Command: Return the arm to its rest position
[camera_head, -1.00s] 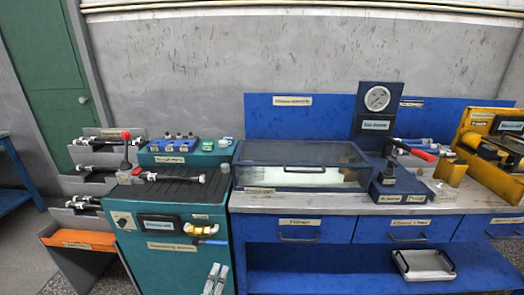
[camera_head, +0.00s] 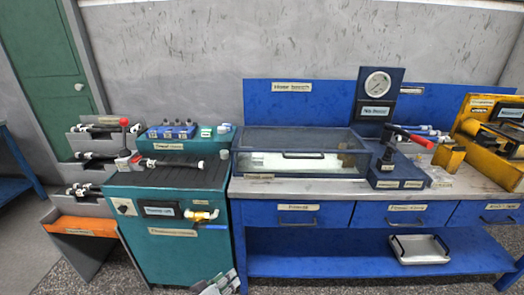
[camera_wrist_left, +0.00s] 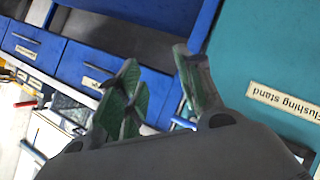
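My left gripper (camera_head: 217,284) shows at the bottom edge of the head view, in front of the teal flushing stand (camera_head: 170,262). Only its fingers show there; the rest of the arm is out of view. In the left wrist view, the fingers of the left gripper (camera_wrist_left: 158,85) stand apart with green pads and nothing between them. The teal panel labelled "Flushing stand" (camera_wrist_left: 270,60) is at the right of that view. My right gripper is not in view.
A blue workbench (camera_head: 300,234) stands right of the stand. It carries a clear-lidded box (camera_head: 290,150), a pressure gauge (camera_head: 377,83) and a yellow machine (camera_head: 485,150). A metal tray (camera_head: 420,250) lies on its lower shelf. A grey hose rack (camera_head: 88,163) stands at left.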

